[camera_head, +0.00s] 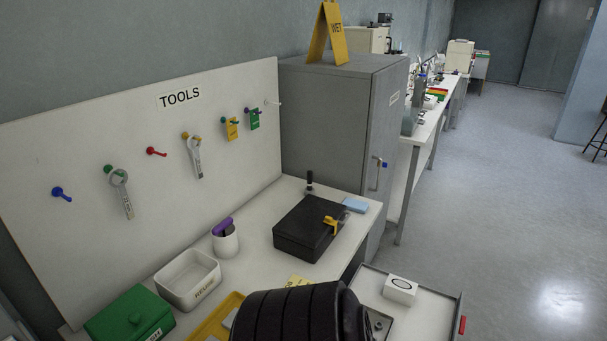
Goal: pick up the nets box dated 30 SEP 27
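A small white box (400,290) with a black oval mark lies in an open grey drawer or tray (449,322) at the lower right. I cannot read a date on it, and I cannot tell whether it is a nets box. No other box with a readable date shows. A black ribbed part, likely my own arm, covers the bottom middle and hides part of the table and drawer. Neither of my grippers' fingers is in view.
The white table holds a black case (303,228) with a yellow latch, a white bin (188,279), a green box (128,314) and a cup (225,241). A tools board (75,150) stands behind. A grey cabinet (325,120) is beyond.

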